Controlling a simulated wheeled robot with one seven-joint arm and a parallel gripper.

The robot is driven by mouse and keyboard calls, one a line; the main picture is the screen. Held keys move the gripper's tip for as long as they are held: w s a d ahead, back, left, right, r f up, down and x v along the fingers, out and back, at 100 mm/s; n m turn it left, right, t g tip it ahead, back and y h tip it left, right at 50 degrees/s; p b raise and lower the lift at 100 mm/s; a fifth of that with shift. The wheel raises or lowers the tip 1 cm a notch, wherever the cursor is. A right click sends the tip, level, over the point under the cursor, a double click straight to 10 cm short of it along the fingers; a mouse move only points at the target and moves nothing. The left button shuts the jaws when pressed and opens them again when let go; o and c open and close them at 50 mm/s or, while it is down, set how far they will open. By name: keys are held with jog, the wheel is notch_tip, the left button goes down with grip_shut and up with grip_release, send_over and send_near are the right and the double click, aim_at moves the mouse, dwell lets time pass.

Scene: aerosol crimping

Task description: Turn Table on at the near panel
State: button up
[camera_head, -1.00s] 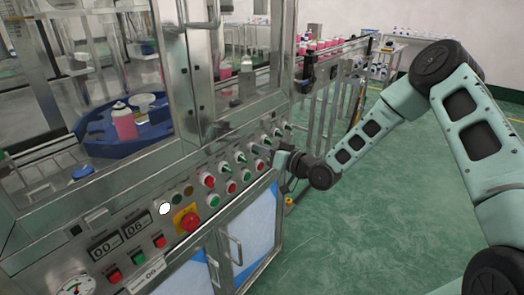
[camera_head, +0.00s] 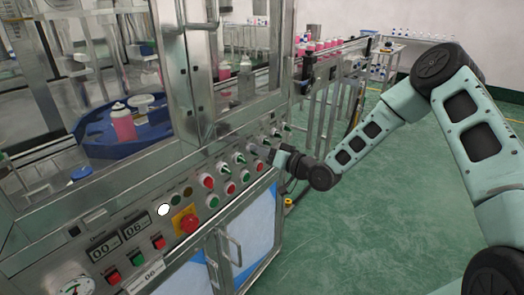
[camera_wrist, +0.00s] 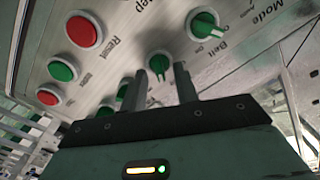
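The near control panel (camera_head: 226,177) is a slanted steel face with rows of green selector knobs and red and green push buttons. My gripper (camera_head: 260,151) is at its right part, and its fingers are hard to make out there. In the wrist view my gripper (camera_wrist: 164,70) points at the panel, its two dark fingers apart. A green selector knob (camera_wrist: 158,65) with a pale pointer lies between and just beyond the fingertips; contact cannot be told. I cannot read a Table label. Another green knob (camera_wrist: 205,25) beside it is near the words Belt and On.
A red emergency button (camera_head: 187,222) on a yellow plate sits lower left on the panel. Cabinet door handles (camera_head: 232,248) stick out below. Behind glass, a blue turntable (camera_head: 105,145) carries a pink bottle (camera_head: 123,124). Green floor to the right is open.

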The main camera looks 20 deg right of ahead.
jog(key=b+v, duration=0.1)
jog(key=v, duration=1.6)
jog(key=shift+s, duration=0.15)
jog(key=shift+r, duration=0.1)
jog(key=s+a+r+n+g+h+p, duration=0.1)
jog(key=s+a+n+g+h+p, duration=0.1)
jog(key=a+g, duration=0.25)
jog(key=s+a+r+n+g+h+p, duration=0.1)
jog(key=s+a+n+g+h, duration=0.1)
jog(key=a+n+g+h, duration=0.3)
jog(key=s+a+r+g+h+p, duration=0.1)
jog(key=s+r, duration=0.3)
jog(key=s, duration=0.4)
jog(key=s+a+r+g+h+p, duration=0.1)
jog(key=s+a+r, duration=0.3)
jog(key=s, duration=0.4)
jog(key=s+a+r+g+h+p, duration=0.1)
jog(key=s+a+r+g, duration=0.1)
jog(key=s, duration=0.6)
notch_tip(320, 180, up, 2)
jog(key=shift+s+a+r+g+p, duration=0.1)
jog(key=shift+s+a+g+p, duration=0.1)
jog(key=shift+s+g+p, duration=0.3)
